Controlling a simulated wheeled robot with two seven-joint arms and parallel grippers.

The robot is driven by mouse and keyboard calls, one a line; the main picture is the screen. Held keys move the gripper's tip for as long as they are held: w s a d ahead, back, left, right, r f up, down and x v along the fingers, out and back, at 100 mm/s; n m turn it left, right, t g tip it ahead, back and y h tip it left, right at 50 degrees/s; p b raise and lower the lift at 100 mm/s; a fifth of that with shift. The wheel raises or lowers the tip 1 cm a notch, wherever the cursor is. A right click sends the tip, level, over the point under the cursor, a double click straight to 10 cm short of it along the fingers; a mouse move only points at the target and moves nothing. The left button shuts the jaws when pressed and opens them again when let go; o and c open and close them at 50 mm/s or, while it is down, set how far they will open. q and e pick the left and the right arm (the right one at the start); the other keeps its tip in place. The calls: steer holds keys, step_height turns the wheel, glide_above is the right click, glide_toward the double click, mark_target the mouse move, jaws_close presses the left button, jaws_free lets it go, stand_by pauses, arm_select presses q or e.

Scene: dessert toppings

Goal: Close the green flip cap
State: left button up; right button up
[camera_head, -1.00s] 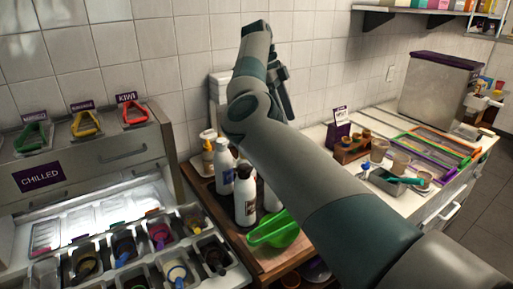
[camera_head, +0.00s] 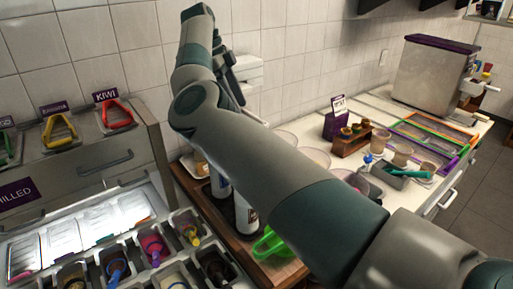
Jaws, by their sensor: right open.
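My right arm crosses the view from the lower right, and its gripper (camera_head: 232,80) is up near the tiled wall, partly hidden behind my own arm. The gripper is open, and I see nothing between its fingers. A green triangular frame (camera_head: 8,148) is at the left edge, cut off, on top of the chilled unit. A bright green scoop-like object (camera_head: 270,243) lies on the wooden tray, partly hidden by my arm. I cannot tell which green part is the flip cap. White bottles (camera_head: 246,212) stand on the tray, their tops hidden by my arm. My left gripper is out of view.
The chilled unit (camera_head: 120,160) carries yellow (camera_head: 58,132) and red (camera_head: 115,115) triangular frames. Topping bins (camera_head: 150,250) stand in front. On the right counter are a small wooden rack (camera_head: 350,142), cups, a framed board (camera_head: 432,138) and a metal box (camera_head: 434,75).

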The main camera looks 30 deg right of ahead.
steer(key=p+x, duration=0.6)
steer(key=x, duration=1)
steer(key=shift+s+d, duration=0.15)
steer(key=shift+s, duration=0.05)
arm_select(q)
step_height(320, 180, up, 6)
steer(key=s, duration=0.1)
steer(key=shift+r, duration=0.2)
arm_select(e)
steer(key=shift+s+d+f, duration=0.1)
steer(key=shift+d+f, duration=0.05)
steer(key=shift+f, duration=0.4)
steer(key=shift+c, duration=0.7)
steer(key=c, duration=0.9)
